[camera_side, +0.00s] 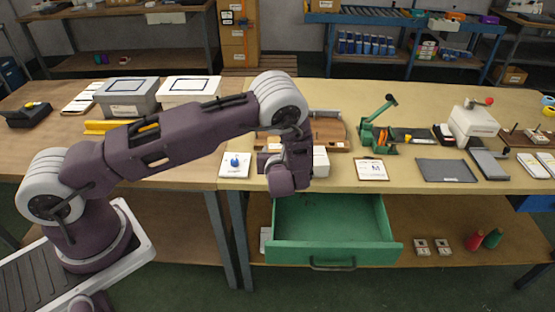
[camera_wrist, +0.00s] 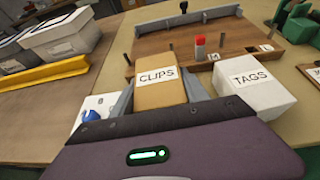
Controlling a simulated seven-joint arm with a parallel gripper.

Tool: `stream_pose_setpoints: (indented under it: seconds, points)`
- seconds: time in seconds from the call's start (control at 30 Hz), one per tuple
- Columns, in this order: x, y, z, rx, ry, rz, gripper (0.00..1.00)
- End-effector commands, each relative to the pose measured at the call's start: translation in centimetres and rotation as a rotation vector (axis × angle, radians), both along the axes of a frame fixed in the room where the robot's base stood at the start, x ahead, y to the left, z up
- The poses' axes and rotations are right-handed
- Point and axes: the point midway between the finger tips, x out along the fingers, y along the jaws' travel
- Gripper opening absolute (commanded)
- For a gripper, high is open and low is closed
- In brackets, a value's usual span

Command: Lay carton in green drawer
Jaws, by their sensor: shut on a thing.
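A tan carton labelled CLIPS (camera_wrist: 160,93) sits between the two grey fingers of my gripper (camera_wrist: 160,84) in the wrist view, and the gripper is shut on it. In the side view my gripper (camera_side: 284,178) is at the table's front edge and hides the carton, so I cannot tell whether it touches the table. A white carton labelled TAGS (camera_wrist: 255,96) stands just right of it; it also shows in the side view (camera_side: 320,160). The green drawer (camera_side: 320,254) is pulled open below the table edge, in front of and under my gripper, and its visible inside looks empty.
A wooden board with pegs (camera_wrist: 222,42) lies behind the cartons. A white card with a blue mark (camera_side: 235,165) is left of the gripper, and a framed card (camera_side: 371,169) is to the right. A green hand press (camera_side: 378,135) stands farther right.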

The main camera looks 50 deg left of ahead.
Motion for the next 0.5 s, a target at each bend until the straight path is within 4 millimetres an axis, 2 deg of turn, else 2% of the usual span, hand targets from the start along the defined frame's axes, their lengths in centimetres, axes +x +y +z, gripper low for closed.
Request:
stream_pose_setpoints:
  seconds: [0.03,0.13,0.5]
  points:
    - [-0.1,0.1,-1.1,0.002,0.003,0.001,0.00]
    - [0.0,0.0,-2.4,0.001,0.000,0.000,0.00]
    - [0.0,0.0,-2.9,0.001,-0.001,0.000,0.00]
